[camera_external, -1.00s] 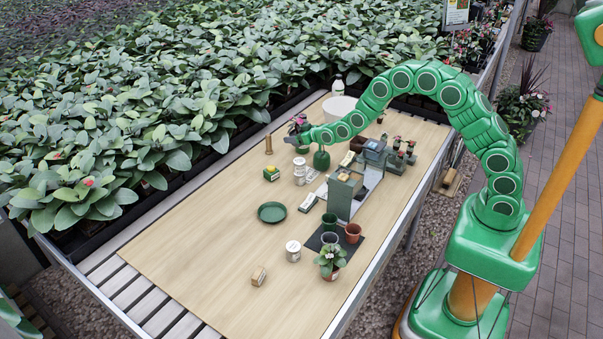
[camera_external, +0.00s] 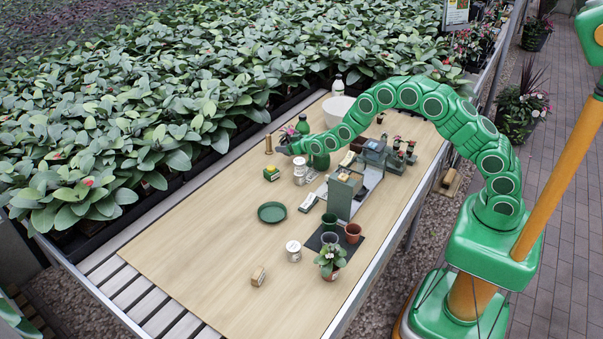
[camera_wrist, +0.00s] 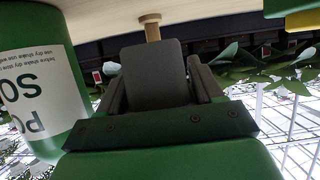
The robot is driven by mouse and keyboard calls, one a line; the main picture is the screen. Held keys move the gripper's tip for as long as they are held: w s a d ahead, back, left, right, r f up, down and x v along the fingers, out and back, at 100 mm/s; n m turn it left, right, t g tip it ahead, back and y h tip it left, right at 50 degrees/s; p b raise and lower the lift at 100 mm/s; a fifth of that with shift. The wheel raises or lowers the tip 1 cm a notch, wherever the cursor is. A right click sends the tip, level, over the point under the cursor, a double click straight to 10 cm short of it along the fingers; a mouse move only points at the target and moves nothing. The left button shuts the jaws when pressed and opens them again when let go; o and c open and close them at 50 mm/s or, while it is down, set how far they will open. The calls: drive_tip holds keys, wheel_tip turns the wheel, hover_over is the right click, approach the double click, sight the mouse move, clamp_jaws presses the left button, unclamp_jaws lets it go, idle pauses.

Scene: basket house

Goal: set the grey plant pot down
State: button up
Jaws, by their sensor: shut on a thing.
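My gripper (camera_external: 284,148) is shut on a dark grey pot (camera_wrist: 155,75), which fills the space between the two fingers in the wrist view. In the external view, my gripper is over the back part of the table, and the held pot is small and mostly hidden there. A small plant with a pinkish flower (camera_external: 289,132) shows at the gripper's end. I cannot tell whether the pot touches the table (camera_external: 190,250).
A green bottle (camera_wrist: 35,85) with a white label is close on the left in the wrist view. A wooden peg (camera_external: 268,146), white tins (camera_external: 299,172) and a yellow-green box (camera_external: 271,173) stand near my gripper. The table's left part is clear, beyond a green saucer (camera_external: 272,212).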

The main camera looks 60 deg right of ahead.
drive_tip(key=shift+f, duration=1)
drive_tip(key=shift+f, duration=0.6)
drive_tip(key=o, duration=1.1)
drive_tip(key=shift+r, duration=0.55)
drive_tip(key=shift+s+r, duration=0.25)
drive_tip(key=shift+s, duration=0.05)
drive_tip(key=v, duration=1.1)
drive_tip(key=shift+s, duration=0.15)
